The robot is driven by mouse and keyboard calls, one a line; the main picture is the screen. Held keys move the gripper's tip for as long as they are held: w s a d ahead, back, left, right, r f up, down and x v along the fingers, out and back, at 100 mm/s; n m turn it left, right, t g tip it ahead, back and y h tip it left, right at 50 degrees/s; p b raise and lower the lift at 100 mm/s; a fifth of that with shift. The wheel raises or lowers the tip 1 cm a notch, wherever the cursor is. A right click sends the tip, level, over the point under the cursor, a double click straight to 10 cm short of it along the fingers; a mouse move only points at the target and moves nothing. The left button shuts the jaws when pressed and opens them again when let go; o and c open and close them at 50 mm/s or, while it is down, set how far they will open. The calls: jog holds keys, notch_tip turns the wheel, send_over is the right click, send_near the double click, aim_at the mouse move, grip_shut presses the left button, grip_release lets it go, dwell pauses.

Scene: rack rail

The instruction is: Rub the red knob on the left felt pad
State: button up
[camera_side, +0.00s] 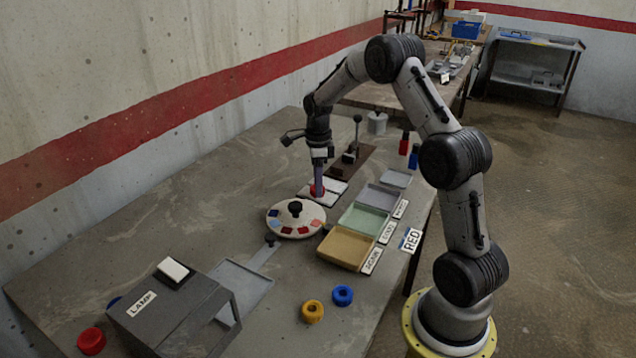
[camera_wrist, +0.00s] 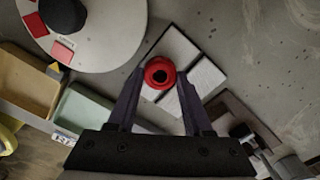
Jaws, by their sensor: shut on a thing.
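My gripper (camera_side: 318,188) points straight down over the two white felt pads and is shut on a red knob (camera_wrist: 159,73). The knob is a round ring with a dark centre, seen between both fingertips in the wrist view; in the side view only a bit of red shows at the fingertips. The pads lie side by side on a dark-edged base: one pad (camera_wrist: 175,46) and the other pad (camera_wrist: 207,77). The knob overlaps the pads and hides part of them. I cannot tell whether it touches the felt.
A white round dial (camera_side: 296,217) with coloured patches stands close by. Coloured trays (camera_side: 347,249) lie to the right, and a lever stand (camera_side: 350,160) behind. A lamp box (camera_side: 170,310), loose red (camera_side: 91,341), yellow (camera_side: 312,311) and blue (camera_side: 343,295) rings lie in front.

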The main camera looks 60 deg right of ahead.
jog(key=shift+r, duration=0.15)
jog(key=shift+r, duration=1.35)
jog(key=o, duration=0.6)
grip_shut()
jog(key=shift+f, duration=0.1)
jog(key=shift+f, duration=1.1)
